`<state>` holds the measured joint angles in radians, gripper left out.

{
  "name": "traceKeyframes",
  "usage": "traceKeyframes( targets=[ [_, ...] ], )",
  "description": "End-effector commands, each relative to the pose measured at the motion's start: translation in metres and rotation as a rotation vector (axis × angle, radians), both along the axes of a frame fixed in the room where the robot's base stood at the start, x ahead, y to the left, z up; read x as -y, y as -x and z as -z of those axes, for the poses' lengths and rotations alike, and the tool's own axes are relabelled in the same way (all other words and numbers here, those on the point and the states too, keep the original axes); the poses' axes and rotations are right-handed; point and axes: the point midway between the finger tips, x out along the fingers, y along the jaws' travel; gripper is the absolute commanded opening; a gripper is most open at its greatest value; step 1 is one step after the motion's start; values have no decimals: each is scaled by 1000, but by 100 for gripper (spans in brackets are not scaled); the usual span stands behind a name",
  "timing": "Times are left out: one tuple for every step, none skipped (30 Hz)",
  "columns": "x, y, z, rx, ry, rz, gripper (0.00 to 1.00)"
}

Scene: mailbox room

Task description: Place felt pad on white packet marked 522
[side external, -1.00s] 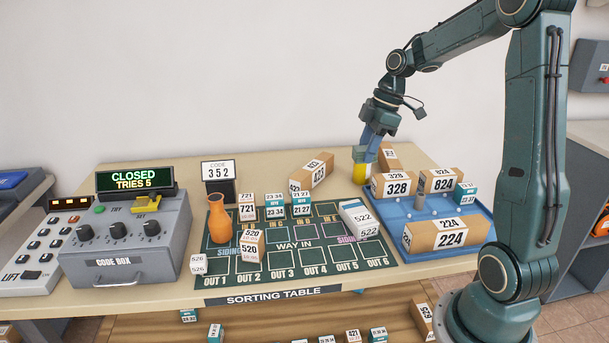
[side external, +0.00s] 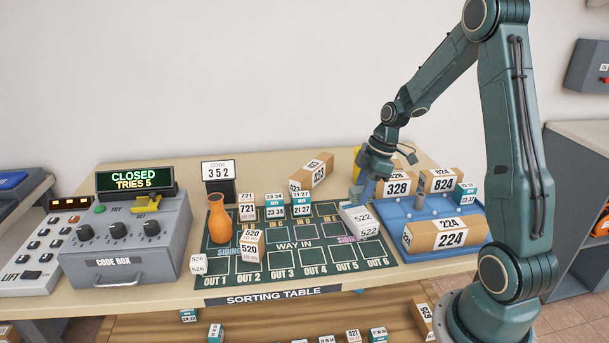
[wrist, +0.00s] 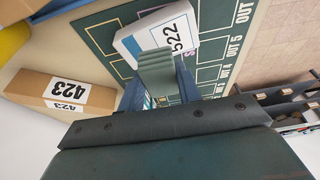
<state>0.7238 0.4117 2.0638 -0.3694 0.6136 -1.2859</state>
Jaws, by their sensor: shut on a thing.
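The white packet marked 522 (side external: 366,224) lies on the right part of the dark green board, near the siding label. It also shows at the top of the wrist view (wrist: 128,44). My gripper (side external: 364,190) is over the back end of this packet. In the wrist view my blue fingers are shut on a grey-green ribbed block (wrist: 157,68), which looks like the felt pad. The block covers part of the packet in that view. I cannot tell whether it touches the packet.
The blue tray (side external: 440,258) with boxes 328, 824 and 224 is right of the packet. Box 423 (side external: 312,172) lies behind the board (side external: 290,283). A yellow object (side external: 357,153) stands behind my gripper. An orange vase (side external: 219,222) and several small packets stand to the left.

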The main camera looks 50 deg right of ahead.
Motion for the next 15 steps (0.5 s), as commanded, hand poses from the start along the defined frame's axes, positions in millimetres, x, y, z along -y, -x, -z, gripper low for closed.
traceKeyframes(
  targets=[
    [-1,1,5,-3,-2,0,13],
    [-1,1,8,-3,-1,-1,13],
    [-1,1,13,-3,-1,-1,13],
    [-1,1,16,-3,-2,-1,13],
    [0,0,20,-4,-2,0,13],
    [-1,0,25,-2,-2,0,13],
    [-1,0,28,-3,-3,0,13],
    [-1,0,31,-3,-3,0,13],
    [-1,0,34,-2,-2,-1,13],
    [-1,0,36,-2,-2,-2,13],
    [-1,0,37,-1,-1,-2,13],
    [-1,0,38,-1,-1,-2,13],
    [-1,0,38,0,0,-1,13],
    [0,0,38,0,0,-1,13],
    [0,0,38,0,0,-1,13]
  ],
)
